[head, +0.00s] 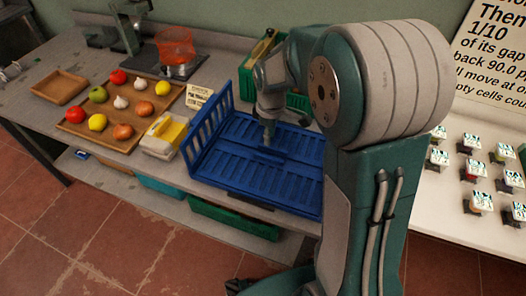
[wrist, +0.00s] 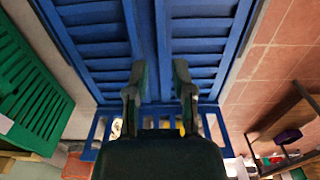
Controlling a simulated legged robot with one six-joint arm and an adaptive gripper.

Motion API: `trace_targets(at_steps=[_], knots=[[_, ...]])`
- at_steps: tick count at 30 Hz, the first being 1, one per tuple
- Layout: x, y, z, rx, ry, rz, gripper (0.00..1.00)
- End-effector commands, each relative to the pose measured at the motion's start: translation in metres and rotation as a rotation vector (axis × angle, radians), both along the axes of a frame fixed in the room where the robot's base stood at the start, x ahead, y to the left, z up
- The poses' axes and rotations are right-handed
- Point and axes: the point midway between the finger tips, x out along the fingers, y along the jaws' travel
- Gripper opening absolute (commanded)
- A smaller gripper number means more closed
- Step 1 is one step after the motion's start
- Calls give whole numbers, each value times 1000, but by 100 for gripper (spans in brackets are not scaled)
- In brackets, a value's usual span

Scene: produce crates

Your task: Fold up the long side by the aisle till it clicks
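The blue folding crate (head: 225,190) lies on the bench. Its left short end panel (head: 208,128) stands upright; the slatted long sides lie folded flat inside. In the wrist view, the long side by the tiled aisle floor is the right slatted panel (wrist: 205,45), and the other long side is the left panel (wrist: 92,35). My gripper (head: 267,140) is low over the crate's middle. In the wrist view its fingers (wrist: 158,82) are apart on both sides of the blue middle strip, with nothing seen gripped. Contact cannot be told. My arm hides the crate's right end.
A yellow-and-white box (head: 163,137) stands close left of the crate. A wooden tray (head: 125,112) of produce lies farther left. A green crate (head: 298,101) stands behind; it also shows in the wrist view (wrist: 28,85). The aisle floor (head: 110,235) in front is open.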

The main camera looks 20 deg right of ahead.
Motion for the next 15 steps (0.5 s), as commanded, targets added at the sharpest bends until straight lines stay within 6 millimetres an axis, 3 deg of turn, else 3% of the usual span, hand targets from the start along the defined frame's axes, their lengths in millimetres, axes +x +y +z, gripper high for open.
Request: trace_targets(at_steps=[9, 15], knots=[[-1, 5, -61, -6, 6, -1, 31], [-1, 5, -85, -5, 3, -1, 31]])
